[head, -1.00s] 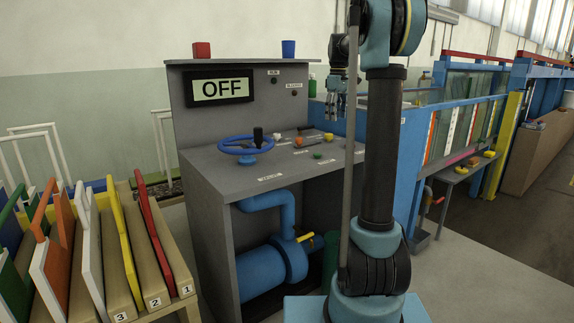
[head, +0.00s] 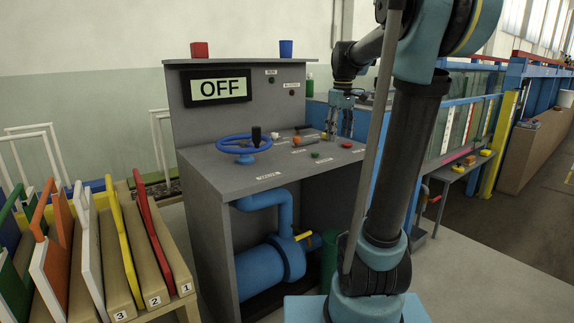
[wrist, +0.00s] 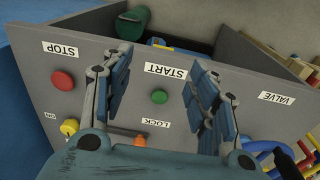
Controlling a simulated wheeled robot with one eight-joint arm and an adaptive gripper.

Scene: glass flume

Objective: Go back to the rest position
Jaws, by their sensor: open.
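My gripper (head: 339,132) is open and empty, pointing down over the right part of the grey control console's sloped top (head: 215,175). In the wrist view its two fingers (wrist: 160,85) are spread apart, with the green START button (wrist: 159,97) seen between them. The red STOP button (wrist: 64,80) lies left of the fingers. The green button (head: 315,155) and red button (head: 347,145) also show in the head view. I cannot tell the exact gap between the fingertips and the console.
The console display (head: 219,88) reads OFF. A blue valve wheel (head: 244,144) is on the console's left. An orange LOCK part (wrist: 140,141) and a yellow knob (wrist: 69,127) are near the gripper. A rack of coloured boards (head: 100,250) stands left; the blue flume frame (head: 455,125) stands right.

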